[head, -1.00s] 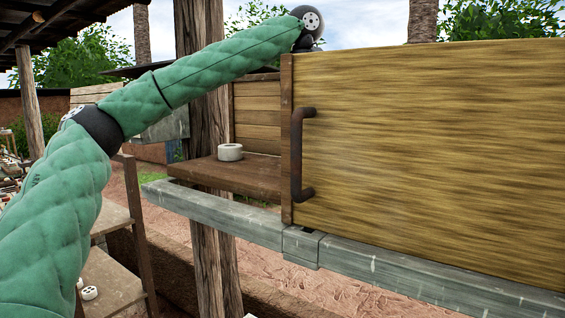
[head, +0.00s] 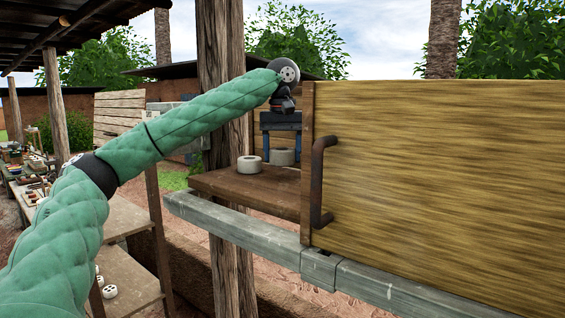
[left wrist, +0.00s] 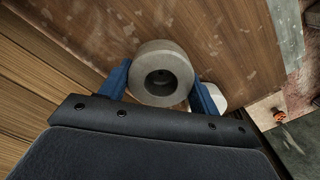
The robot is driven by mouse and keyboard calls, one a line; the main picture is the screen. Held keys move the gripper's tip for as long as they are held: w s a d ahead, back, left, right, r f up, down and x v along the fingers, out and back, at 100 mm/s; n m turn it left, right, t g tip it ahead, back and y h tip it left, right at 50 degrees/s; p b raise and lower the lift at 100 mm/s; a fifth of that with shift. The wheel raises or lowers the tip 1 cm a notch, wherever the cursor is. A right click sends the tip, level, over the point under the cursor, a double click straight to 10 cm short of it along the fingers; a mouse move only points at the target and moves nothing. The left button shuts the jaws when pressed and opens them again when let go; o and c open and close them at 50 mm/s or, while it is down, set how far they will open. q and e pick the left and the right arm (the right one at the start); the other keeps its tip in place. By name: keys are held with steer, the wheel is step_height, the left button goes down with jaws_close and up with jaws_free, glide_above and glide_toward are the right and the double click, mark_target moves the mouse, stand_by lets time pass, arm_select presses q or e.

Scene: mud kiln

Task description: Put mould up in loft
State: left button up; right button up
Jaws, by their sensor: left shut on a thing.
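My left gripper (head: 282,150) points down inside the open left part of the loft, its blue fingers shut on a grey round mould (head: 283,157). The mould, a thick ring with a hollow centre, also shows between the fingers in the left wrist view (left wrist: 161,72). It is at or just above the loft's brown wooden floor (head: 232,188); I cannot tell whether it touches. A whiter round mould (head: 249,165) stands on that floor to the left of the held one, partly hidden by a finger in the left wrist view (left wrist: 214,96). My right gripper is not in view.
A wooden door panel (head: 430,190) with a dark handle (head: 320,182) covers the loft's right part. A grey beam (head: 237,227) runs below in front. A wooden post (head: 219,90) stands at left. Lower shelves (head: 130,280) hold small white pieces.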

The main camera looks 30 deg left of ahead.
mark_target(283, 164)
arm_select(q)
steer(key=shift+w+f, duration=0.1)
steer(key=shift+f, duration=0.45)
steer(key=shift+f+p, duration=0.35)
steer(key=shift+f, duration=1)
steer(key=o, duration=1.1)
steer(key=shift+f, duration=0.1)
steer(key=shift+r, duration=0.2)
